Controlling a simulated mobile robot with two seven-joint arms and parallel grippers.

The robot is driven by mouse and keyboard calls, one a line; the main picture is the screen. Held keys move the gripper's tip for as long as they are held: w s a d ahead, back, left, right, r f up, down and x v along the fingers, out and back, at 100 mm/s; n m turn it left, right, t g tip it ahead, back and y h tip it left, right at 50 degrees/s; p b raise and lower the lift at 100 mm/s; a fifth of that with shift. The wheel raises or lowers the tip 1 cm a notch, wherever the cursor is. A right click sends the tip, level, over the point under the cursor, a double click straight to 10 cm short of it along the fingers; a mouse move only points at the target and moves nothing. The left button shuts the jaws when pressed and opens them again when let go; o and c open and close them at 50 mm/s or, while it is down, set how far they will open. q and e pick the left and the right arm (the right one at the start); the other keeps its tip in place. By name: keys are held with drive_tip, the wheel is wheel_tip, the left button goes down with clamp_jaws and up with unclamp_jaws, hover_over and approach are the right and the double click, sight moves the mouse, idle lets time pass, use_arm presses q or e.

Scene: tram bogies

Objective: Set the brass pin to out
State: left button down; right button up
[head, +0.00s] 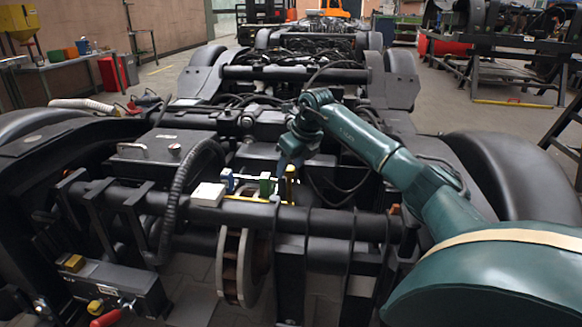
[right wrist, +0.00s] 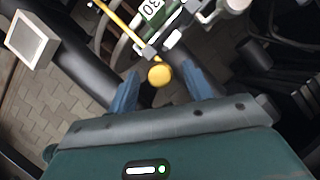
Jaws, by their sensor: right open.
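The brass pin (right wrist: 159,75) shows its round yellow head in the right wrist view. It lies between the two blue fingers of my right gripper (right wrist: 160,80), with a gap on each side. The fingers are open and hold nothing. A small block marked "30" (right wrist: 152,10) and a thin yellow rod (right wrist: 118,20) are just beyond the pin. In the head view my right gripper (head: 287,160) reaches down over the middle of the bogie, beside a green block (head: 265,185). The pin is hard to make out there. My left gripper is not in view.
A white block (head: 208,194) sits on the dark crossbar left of the green block. A thick black hose (head: 176,205) curves up beside it. A grey box (head: 118,285) with a red handle (head: 105,318) is at lower left. Wheels and frame beams surround the work spot.

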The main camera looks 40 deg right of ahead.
drive_tip(key=shift+c, duration=0.4)
clamp_jaws()
